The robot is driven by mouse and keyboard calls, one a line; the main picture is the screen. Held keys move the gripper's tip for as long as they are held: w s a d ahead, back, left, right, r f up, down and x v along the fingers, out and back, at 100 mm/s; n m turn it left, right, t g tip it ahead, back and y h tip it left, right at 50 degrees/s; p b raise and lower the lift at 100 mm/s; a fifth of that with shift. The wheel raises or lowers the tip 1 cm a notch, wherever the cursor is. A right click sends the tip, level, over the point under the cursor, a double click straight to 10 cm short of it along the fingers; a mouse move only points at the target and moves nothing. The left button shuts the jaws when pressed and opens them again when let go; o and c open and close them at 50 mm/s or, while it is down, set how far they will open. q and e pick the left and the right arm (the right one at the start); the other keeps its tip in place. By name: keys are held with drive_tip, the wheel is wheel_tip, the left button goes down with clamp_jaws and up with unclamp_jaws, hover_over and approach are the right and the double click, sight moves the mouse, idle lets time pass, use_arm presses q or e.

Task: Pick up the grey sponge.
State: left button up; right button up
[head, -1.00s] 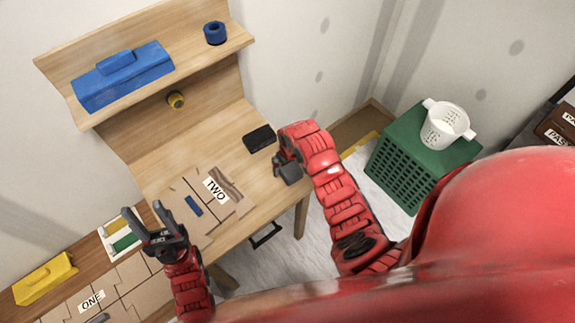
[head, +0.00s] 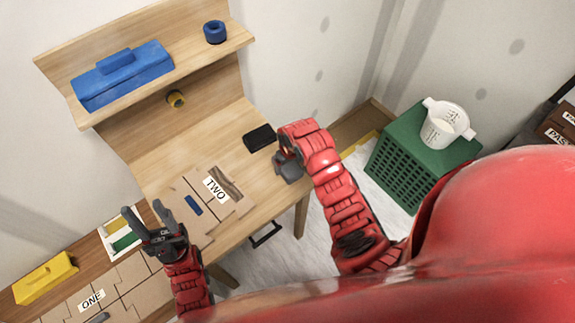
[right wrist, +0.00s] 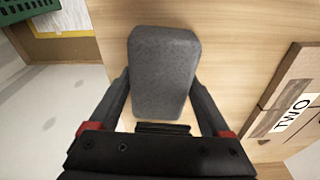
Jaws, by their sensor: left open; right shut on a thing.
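The grey sponge (right wrist: 163,72) is a rounded grey block between the two fingers of my right gripper in the right wrist view. My right gripper (head: 288,172) is shut on it, near the right edge of the wooden desk (head: 190,143). In the head view the sponge (head: 289,169) shows as a small grey block at the end of my right arm. I cannot tell whether it still touches the desk top. My left gripper (head: 150,226) is open and empty at the lower left, over the front left of the desk area.
A black block (head: 259,138) lies on the desk behind my right gripper. A cardboard panel marked TWO (head: 237,207) lies at the front. A shelf above holds a blue toolbox (head: 125,78).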

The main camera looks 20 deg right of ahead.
sight(289, 173)
drive_tip(key=shift+r+b, duration=0.4)
wheel_tip(289, 173, up, 2)
drive_tip(key=shift+s+r+b, duration=0.1)
drive_tip(key=shift+r+b, duration=0.05)
drive_tip(key=shift+b, duration=0.75)
drive_tip(key=s, duration=0.3)
drive_tip(key=shift+s+a+r, duration=0.15)
drive_tip(key=shift+s+a, duration=0.15)
drive_tip(key=shift+s, duration=0.1)
drive_tip(key=s+a+r+p, duration=0.1)
drive_tip(key=s+a+p, duration=0.1)
drive_tip(key=s, duration=0.9)
drive_tip(key=shift+s+r, duration=0.25)
drive_tip(key=shift+s, duration=0.15)
